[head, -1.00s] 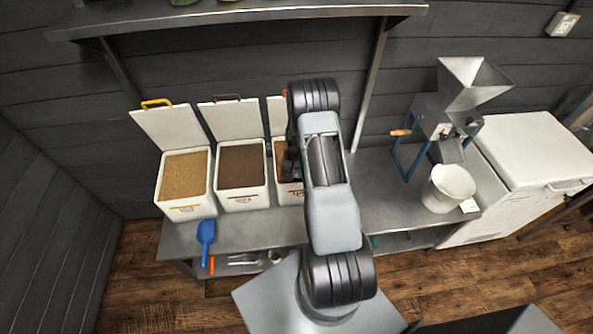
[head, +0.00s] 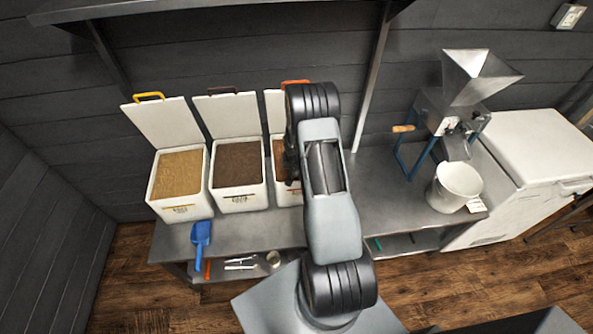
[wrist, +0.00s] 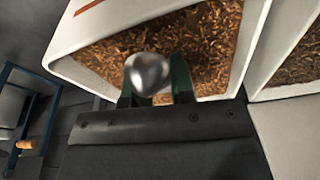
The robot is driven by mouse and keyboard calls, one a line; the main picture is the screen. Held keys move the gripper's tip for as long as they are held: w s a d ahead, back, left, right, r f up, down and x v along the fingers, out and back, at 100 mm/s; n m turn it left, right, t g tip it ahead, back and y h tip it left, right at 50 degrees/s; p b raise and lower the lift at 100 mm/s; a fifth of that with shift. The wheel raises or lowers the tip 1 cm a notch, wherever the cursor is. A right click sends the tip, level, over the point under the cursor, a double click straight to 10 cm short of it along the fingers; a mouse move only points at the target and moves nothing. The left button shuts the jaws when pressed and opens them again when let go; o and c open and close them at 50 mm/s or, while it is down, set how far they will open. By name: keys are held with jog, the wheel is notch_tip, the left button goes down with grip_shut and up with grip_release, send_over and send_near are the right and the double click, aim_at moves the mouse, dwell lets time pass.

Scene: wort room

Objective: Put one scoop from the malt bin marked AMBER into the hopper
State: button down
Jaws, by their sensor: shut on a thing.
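Three white bins with raised lids stand in a row. The right one (head: 289,200), with an orange lid handle (head: 295,83), is partly hidden by my arm. It holds red-brown grain, which fills much of the wrist view (wrist: 215,50). I cannot read the bin labels. My gripper (wrist: 158,92) has green fingers and is shut on a shiny rounded metal thing (wrist: 148,73), perhaps a scoop, in front of that grain. I cannot tell whether it touches the grain or carries any. In the head view my arm hides the gripper. The metal hopper (head: 478,75) tops the mill at right.
The left bin (head: 180,209) holds tan grain, the middle bin (head: 239,203) dark brown. A blue scoop (head: 201,235) lies at the bench's front left. A white bucket (head: 447,198) stands under the mill (head: 437,125). A shelf (head: 220,10) overhangs the bins.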

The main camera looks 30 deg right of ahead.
aim_at(295, 171)
jog(key=shift+s+a+r+t+h+b, duration=0.25)
jog(key=shift+s+t+h+b, duration=0.05)
jog(key=shift+b, duration=0.55)
jog(key=r+b, duration=0.1)
jog(key=b, duration=0.2)
jog(key=shift+s+a+b, duration=0.3)
jog(key=shift+s, duration=0.1)
jog(key=r+b, duration=0.1)
jog(key=b, duration=0.1)
jog(key=s+a+r+t+h+b, duration=0.1)
jog(key=b, duration=0.2)
jog(key=shift+s+a+r, duration=0.1)
jog(key=shift+s+r, duration=0.05)
jog(key=shift+s, duration=0.1)
jog(key=shift+s+a+r+t+h+b, duration=0.1)
jog(key=shift+s+a+r+t+b, duration=0.15)
jog(key=shift+r+b, duration=0.35)
jog(key=shift+s+a+r+t+h+b, duration=0.15)
jog(key=shift+s+r+b, duration=0.2)
jog(key=shift+b, duration=0.5)
jog(key=shift+s+a+r+t+h+b, duration=0.1)
jog(key=shift+s+a+r+t+b, duration=0.2)
jog(key=shift+b, duration=0.4)
jog(key=shift+r, duration=0.15)
